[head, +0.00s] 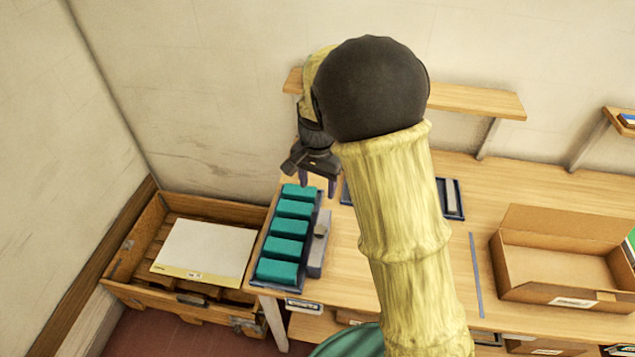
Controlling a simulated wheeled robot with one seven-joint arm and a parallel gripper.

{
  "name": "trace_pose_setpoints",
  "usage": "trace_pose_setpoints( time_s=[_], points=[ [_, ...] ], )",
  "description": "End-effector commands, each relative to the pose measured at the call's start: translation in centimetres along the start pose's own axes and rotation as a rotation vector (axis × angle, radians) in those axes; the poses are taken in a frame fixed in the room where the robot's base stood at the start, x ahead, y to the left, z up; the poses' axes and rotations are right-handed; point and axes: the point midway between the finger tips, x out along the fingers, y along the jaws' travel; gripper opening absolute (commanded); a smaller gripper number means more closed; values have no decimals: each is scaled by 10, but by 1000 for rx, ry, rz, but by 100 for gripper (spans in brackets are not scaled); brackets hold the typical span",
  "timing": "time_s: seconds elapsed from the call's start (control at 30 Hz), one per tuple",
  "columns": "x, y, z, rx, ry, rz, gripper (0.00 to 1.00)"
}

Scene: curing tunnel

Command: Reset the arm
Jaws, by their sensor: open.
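My gripper (318,184) hangs over the back left part of the wooden table, its fingers pointing down and apart. I see nothing between the fingers. It is just above and beside the far right end of a dark tray (252,282) that holds a row of several teal blocks (285,228). My arm reaches up from the bottom of the head view, with a yellowish sleeve and a dark rounded joint, and hides the middle of the table. Whether the fingertips touch anything I cannot tell.
A grey block (318,250) lies along the tray's right side. An open cardboard box (560,262) stands on the table (400,320) at right. A shelf (475,101) juts from the wall behind my arm. A wooden crate (135,262) with a white panel stands at left.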

Motion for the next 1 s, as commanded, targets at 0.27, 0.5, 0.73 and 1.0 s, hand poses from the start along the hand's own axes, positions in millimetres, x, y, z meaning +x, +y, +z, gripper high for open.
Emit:
trace_pose_setpoints(
  time_s=[0.27,0.5,0.73,1.0],
  points=[
    [0,1,0,-1,0,-1,56],
    [-9,46,0,-69,20,-32,56],
    [-21,132,22,-264,106,-73,56],
    [-23,198,62,-478,215,-61,56]
  ],
)
